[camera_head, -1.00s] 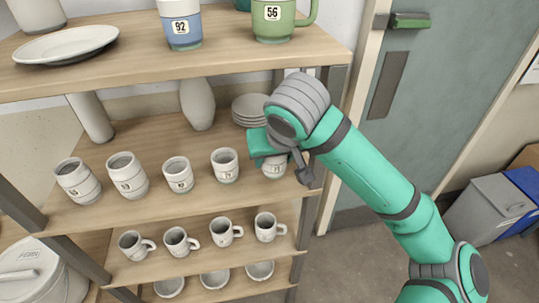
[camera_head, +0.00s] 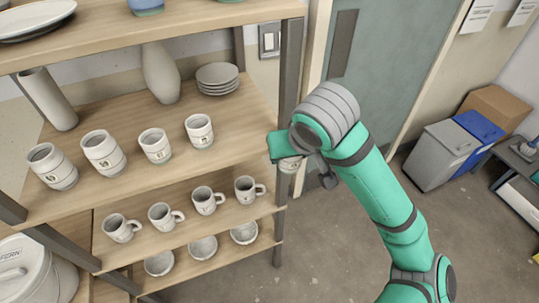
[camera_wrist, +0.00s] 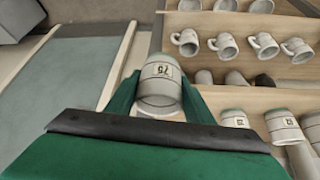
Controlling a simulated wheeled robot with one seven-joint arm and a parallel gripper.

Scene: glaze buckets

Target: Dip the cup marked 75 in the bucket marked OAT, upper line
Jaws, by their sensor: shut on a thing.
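My gripper (camera_wrist: 158,97) is shut on a pale grey cup marked 75 (camera_wrist: 159,80), with its number label facing the wrist camera. In the head view the held cup (camera_head: 290,164) shows only in part beneath my gripper (camera_head: 285,152), just right of the shelf's right post and clear of the boards. The bucket marked OAT is not visible in these frames.
Several similar cups (camera_head: 103,151) stand in a row on the middle shelf (camera_head: 215,150). Mugs (camera_head: 204,200) and bowls (camera_head: 202,247) sit below. A lidded bucket (camera_head: 30,270), seemingly lettered FERN, is at lower left. Grey and blue bins (camera_head: 441,155) stand right. Open floor lies between.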

